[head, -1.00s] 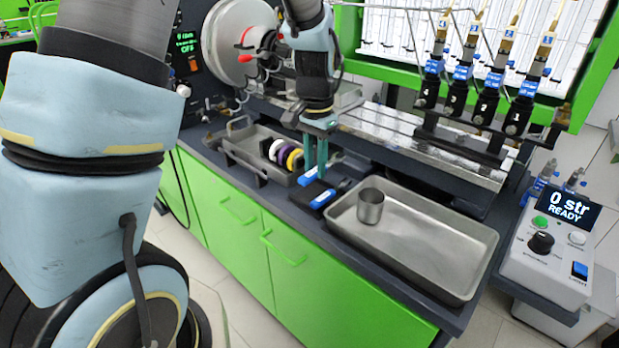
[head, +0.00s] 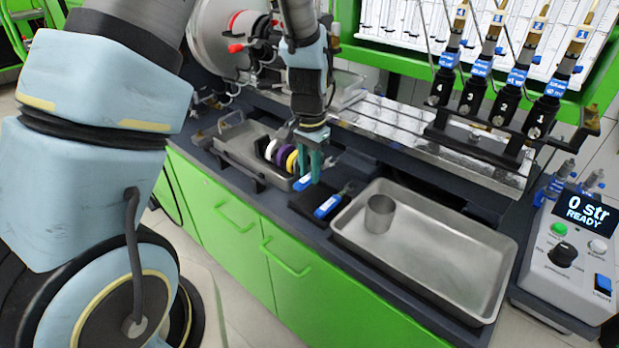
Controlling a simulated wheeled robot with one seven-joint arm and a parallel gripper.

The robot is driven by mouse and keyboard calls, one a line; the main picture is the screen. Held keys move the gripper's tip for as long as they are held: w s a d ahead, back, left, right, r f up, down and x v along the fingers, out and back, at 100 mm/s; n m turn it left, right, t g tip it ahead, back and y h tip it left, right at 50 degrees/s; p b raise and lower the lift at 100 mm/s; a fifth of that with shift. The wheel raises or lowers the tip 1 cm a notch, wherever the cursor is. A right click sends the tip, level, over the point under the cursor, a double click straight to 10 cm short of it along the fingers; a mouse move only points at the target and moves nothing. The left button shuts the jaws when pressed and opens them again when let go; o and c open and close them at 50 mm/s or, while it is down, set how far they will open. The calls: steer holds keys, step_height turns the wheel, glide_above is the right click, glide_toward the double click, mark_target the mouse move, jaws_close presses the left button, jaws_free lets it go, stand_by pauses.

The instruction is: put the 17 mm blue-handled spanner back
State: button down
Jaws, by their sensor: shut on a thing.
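My gripper (head: 313,174), with green fingers pointing down, is over the counter between the small parts tray and the large metal tray. It is shut on a blue-handled tool (head: 302,183), which I take to be the spanner. Only a short blue piece shows at the left of the fingers; the rest is hidden, and the size mark cannot be read. A second blue-handled tool (head: 328,207) lies on a dark mat (head: 308,206) just below and right of the fingers. Its metal end points up and right. I cannot tell whether the held tool touches the counter.
A large metal tray (head: 456,270) with a metal cup (head: 380,213) stands to the right. A small tray (head: 238,152) and white, yellow and purple rings (head: 281,155) are at the left. A metal rail (head: 400,128) runs behind. A control box (head: 570,255) is at far right.

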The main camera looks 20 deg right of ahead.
mark_target(309, 176)
step_height(309, 176, down, 3)
steer(key=shift+f+p, duration=0.1)
steer(key=shift+p, duration=0.3)
steer(key=shift+f, duration=0.15)
steer(key=shift+f+b, duration=0.4)
steer(key=c, duration=0.7)
jaws_free()
steer(key=shift+o, duration=0.2)
steer(key=shift+r, duration=0.15)
